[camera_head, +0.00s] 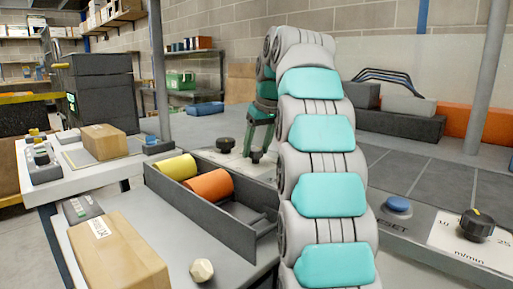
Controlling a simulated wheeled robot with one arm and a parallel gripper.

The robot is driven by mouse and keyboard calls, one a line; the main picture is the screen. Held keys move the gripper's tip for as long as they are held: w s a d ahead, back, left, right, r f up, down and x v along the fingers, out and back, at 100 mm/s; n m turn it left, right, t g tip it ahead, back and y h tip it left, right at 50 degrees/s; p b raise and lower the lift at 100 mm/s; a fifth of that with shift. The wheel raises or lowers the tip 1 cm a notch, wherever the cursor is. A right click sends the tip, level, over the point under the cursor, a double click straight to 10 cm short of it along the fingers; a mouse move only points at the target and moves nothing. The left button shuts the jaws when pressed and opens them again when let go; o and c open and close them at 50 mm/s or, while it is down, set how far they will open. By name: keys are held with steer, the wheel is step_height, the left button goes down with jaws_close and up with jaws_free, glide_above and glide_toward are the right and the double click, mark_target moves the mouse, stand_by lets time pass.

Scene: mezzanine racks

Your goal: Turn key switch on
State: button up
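My gripper (256,152) is small in the view, left of my own teal-and-grey arm. Its dark green fingers point down over a pale panel plate (240,165), and a gap shows between them. A black knob (225,145) stands on this plate just left of the fingers. I cannot tell whether the fingertips touch the plate. No key switch can be made out clearly; part of the panel is hidden behind my arm. Another black knob (476,225) with a yellow mark sits on the right panel, beside a blue button (398,205).
A dark open bin (210,214) holds a yellow roll and an orange roll. A cardboard box (118,255) and a pale faceted knob (202,271) are in front. A smaller box (104,142) lies on the left table. A grey post (159,70) stands behind.

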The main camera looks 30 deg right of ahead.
jaws_close()
steer(key=shift+r+m, duration=0.1)
steer(key=shift+m, duration=0.3)
steer(key=shift+a+m+h+p, duration=0.1)
steer(key=shift+m+h+p, duration=0.5)
steer(key=shift+m, duration=0.3)
steer(key=shift+m+h+p, duration=0.6)
steer(key=shift+m+p, duration=0.05)
steer(key=shift+m, duration=1.15)
steer(key=shift+o, duration=1.7)
jaws_free()
